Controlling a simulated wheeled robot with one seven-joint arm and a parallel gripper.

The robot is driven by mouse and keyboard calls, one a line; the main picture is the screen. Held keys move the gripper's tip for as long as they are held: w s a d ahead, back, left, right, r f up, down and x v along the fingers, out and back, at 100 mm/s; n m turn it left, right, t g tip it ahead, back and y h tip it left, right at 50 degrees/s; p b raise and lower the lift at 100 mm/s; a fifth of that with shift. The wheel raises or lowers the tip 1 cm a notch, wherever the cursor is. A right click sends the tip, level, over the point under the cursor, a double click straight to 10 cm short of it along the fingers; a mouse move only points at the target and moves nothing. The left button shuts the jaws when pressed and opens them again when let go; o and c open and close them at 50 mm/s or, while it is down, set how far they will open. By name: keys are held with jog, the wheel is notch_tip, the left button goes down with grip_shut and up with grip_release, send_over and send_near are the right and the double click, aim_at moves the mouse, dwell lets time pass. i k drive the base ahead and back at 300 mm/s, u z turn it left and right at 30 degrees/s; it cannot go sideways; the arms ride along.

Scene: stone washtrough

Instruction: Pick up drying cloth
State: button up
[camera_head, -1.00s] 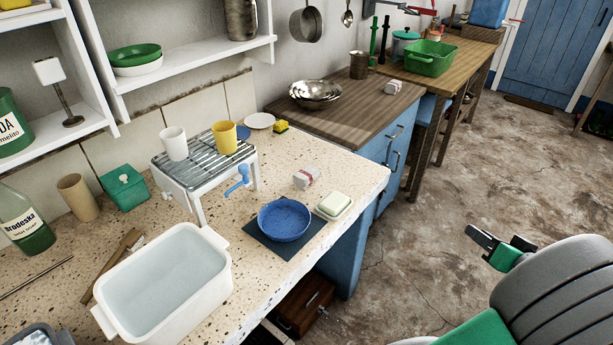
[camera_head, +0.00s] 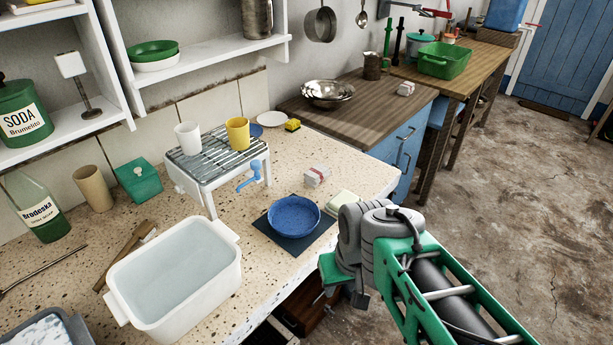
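I cannot pick out the drying cloth for sure. A pale green and cream folded-looking item (camera_head: 343,201) lies at the counter's front right edge, partly hidden behind my arm. A flat dark blue mat (camera_head: 270,233) lies under a blue bowl (camera_head: 293,216), left of the pale item. My gripper (camera_head: 348,284) is just off the counter's front edge, in front of the pale item and apart from the mat. Only its green part and a dark piece show below my wrist. Its fingers are not clear, and I see nothing held.
A white basin (camera_head: 172,278) with water stands at front left. A wire rack (camera_head: 213,159) with two cups stands behind the bowl. The floor at right is open.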

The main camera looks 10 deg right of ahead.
aim_at(315, 175)
jog(key=u, duration=4.15)
jog(key=k, duration=1.35)
jog(key=z, duration=1.4)
jog(key=i, duration=0.5)
jog(key=z, duration=0.05)
